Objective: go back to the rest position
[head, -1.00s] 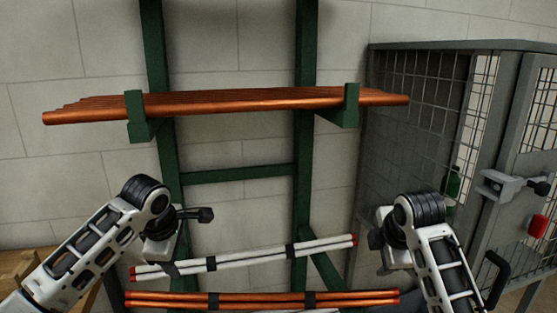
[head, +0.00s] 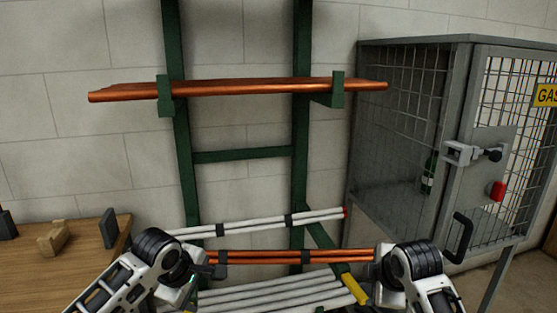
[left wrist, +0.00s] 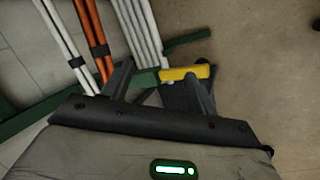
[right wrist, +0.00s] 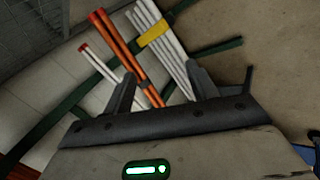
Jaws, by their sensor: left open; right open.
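My left gripper (head: 203,285) is at the lower left of the head view, in front of the pipe rack. In the left wrist view its fingers (left wrist: 162,82) are spread with nothing held between them. My right gripper (head: 381,266) is at the lower right of the head view, its fingertips mostly hidden by its own wrist. In the right wrist view its fingers (right wrist: 163,84) are apart and empty, with pipes beyond them.
A green rack (head: 240,155) holds copper pipes (head: 260,88) above, with white (head: 270,224) and orange (head: 290,257) bundles below. A yellow-ended green arm (head: 355,289) juts out low. A mesh gas cage (head: 400,130) stands right, a wooden bench (head: 50,268) left.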

